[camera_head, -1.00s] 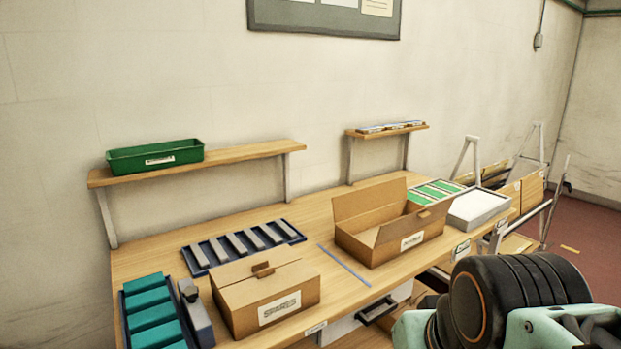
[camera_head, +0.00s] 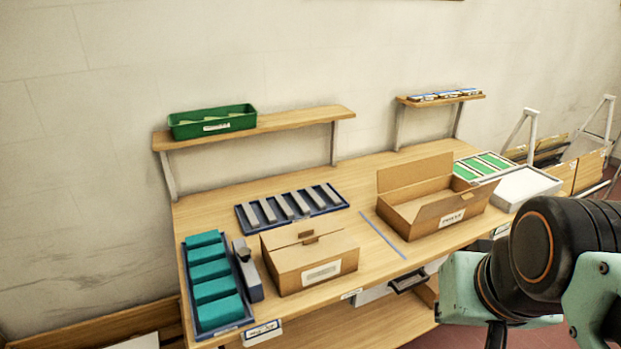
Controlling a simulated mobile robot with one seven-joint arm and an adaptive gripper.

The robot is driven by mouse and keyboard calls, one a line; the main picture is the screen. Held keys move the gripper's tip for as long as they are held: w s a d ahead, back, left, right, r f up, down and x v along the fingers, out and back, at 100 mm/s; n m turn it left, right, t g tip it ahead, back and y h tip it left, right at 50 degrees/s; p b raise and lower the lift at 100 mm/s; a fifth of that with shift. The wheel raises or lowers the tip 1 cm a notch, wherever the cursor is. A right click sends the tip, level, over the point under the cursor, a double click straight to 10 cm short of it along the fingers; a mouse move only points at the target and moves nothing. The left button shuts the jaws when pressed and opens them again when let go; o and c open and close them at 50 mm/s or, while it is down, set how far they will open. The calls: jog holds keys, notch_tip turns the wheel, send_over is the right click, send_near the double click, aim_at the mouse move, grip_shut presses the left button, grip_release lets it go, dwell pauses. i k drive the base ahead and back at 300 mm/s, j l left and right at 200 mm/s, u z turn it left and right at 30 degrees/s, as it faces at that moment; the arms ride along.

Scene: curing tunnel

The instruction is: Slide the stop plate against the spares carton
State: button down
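The spares carton (camera_head: 309,267) is a closed brown cardboard box with a white label, near the front edge of the workbench. A grey upright block with a dark knob on top, which looks like the stop plate (camera_head: 248,274), stands just left of the carton. It lies between the carton and a blue tray of teal blocks. A narrow gap seems to lie between block and carton, but I cannot tell whether they touch at any point. Part of my arm shows at the lower right; my gripper is not in view.
The blue tray (camera_head: 233,327) is close on the block's left. A tray of grey bars (camera_head: 250,228) lies behind. A blue strip (camera_head: 384,235) and an open carton (camera_head: 427,217) are to the right. A shelf (camera_head: 270,125) holds a green bin (camera_head: 212,122).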

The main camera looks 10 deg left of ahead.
aim_at(254, 285)
jog(key=i+j, duration=0.1)
jog(key=j, duration=0.3)
jog(key=i+j, duration=0.1)
jog(key=j, duration=0.25)
jog(key=i+j, duration=0.15)
jog(key=j, duration=0.25)
jog(key=i+j, duration=0.1)
jog(key=j, duration=0.25)
jog(key=k+l, duration=0.15)
jog(key=i+j, duration=0.15)
